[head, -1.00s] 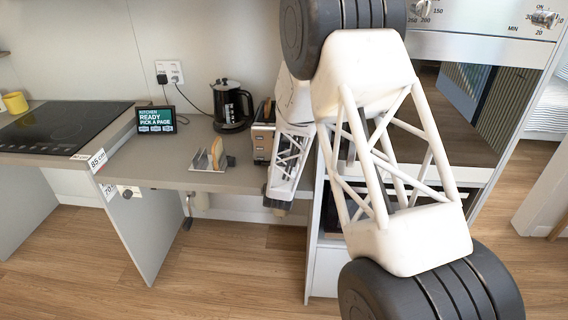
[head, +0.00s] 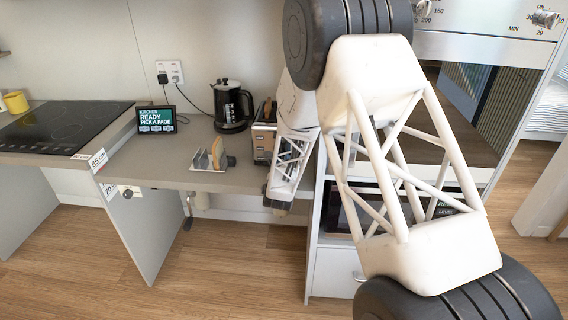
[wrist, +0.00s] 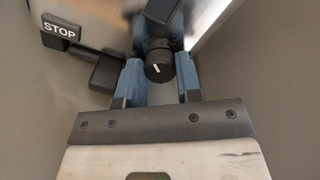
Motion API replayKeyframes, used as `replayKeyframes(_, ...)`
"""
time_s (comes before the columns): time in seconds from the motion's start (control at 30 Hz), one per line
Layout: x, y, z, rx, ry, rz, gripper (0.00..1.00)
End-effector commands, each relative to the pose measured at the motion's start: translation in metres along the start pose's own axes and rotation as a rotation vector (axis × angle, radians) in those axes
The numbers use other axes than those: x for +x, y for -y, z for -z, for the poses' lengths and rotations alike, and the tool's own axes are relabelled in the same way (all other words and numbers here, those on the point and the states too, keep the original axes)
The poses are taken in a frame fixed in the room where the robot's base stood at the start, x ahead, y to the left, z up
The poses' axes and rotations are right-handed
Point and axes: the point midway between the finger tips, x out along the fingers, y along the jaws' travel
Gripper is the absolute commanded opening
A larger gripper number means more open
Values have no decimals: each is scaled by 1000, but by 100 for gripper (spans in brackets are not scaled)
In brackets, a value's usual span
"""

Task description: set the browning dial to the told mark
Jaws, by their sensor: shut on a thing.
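The browning dial (wrist: 158,70) is a round black knob with a short white pointer line, seen in the wrist view. No scale marks around the dial can be read. In the head view the silver toaster (head: 261,143) stands at the right end of the counter, partly behind my arm. My fingers and the dial cannot be made out there.
A black STOP tab (wrist: 60,28) and a black lever block (wrist: 108,70) sit left of the dial. In the head view a kettle (head: 231,106), a toast rack (head: 208,160) and a small screen (head: 156,120) reading "READY PICK A PAGE" stand on the counter (head: 180,177).

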Motion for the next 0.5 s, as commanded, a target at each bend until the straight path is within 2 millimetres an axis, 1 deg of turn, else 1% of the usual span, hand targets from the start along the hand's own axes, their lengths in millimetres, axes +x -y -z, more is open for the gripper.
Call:
replayKeyframes(0.37, 0, 0, -1, -8, 1, 0, 8)
replayKeyframes(0.4, 0, 0, -1, -8, 1, 0, 34)
replayKeyframes(0.47, 0, 0, -1, -8, 1, 0, 43)
replayKeyframes(0.5, 0, 0, -1, -8, 1, 0, 49)
